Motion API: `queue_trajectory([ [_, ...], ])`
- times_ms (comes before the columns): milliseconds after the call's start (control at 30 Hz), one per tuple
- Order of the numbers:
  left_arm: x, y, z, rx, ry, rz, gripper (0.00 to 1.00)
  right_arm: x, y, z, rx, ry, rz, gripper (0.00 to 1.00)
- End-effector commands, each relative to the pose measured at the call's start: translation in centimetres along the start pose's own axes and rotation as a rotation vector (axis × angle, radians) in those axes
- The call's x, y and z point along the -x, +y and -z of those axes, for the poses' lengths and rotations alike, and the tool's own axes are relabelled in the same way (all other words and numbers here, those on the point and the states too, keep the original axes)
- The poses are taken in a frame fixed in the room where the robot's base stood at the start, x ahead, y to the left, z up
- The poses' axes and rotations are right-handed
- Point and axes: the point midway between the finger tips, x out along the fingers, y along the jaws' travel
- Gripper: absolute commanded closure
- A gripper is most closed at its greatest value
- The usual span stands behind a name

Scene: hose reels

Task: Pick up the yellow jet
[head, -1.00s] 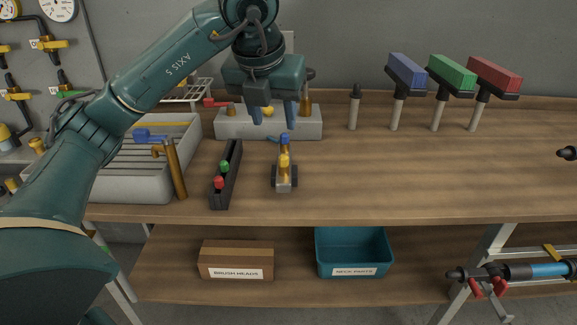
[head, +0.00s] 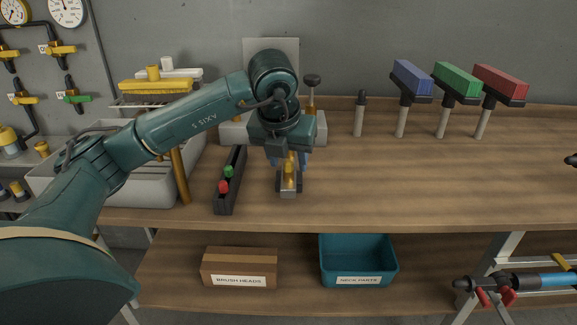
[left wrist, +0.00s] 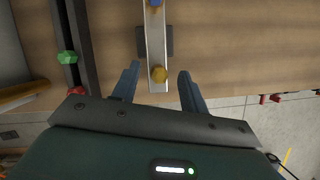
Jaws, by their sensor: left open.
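The yellow jet (head: 290,168) sits on a narrow metal holder (head: 288,191) on the workbench. In the left wrist view the yellow jet (left wrist: 158,74) is a small faceted yellow piece near the lower end of the pale metal strip (left wrist: 157,45). A blue jet (left wrist: 155,3) shows farther along the strip at the top edge. My left gripper (head: 288,160) is open over the holder. In the left wrist view its blue-grey fingers (left wrist: 160,71) stand on either side of the yellow jet, with gaps visible. My right gripper is not in view.
A dark rack (head: 231,183) with red and green jets stands close left of the holder. A grey bin (head: 110,190) is farther left. Blue, green and red brushes (head: 475,80) stand at the back right.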

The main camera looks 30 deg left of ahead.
Motion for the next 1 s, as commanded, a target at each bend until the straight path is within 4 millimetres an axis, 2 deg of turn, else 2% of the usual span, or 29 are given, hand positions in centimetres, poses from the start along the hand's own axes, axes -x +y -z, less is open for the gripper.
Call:
queue_trajectory([
  [67, 0.0, 0.0, 0.0, 0.000, 0.000, 0.000, 0.56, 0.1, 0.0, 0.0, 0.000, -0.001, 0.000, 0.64],
  [600, 0.1, 0.0, 0.0, 0.000, 0.000, 0.000, 1.00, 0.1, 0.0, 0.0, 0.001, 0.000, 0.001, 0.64],
  [867, 0.1, 0.0, 0.0, 0.000, 0.000, 0.000, 1.00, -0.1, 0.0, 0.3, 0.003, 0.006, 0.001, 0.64],
  [1000, 1.3, 0.0, -0.6, 0.001, -0.002, 0.002, 1.00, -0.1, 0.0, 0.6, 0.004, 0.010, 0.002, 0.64],
])
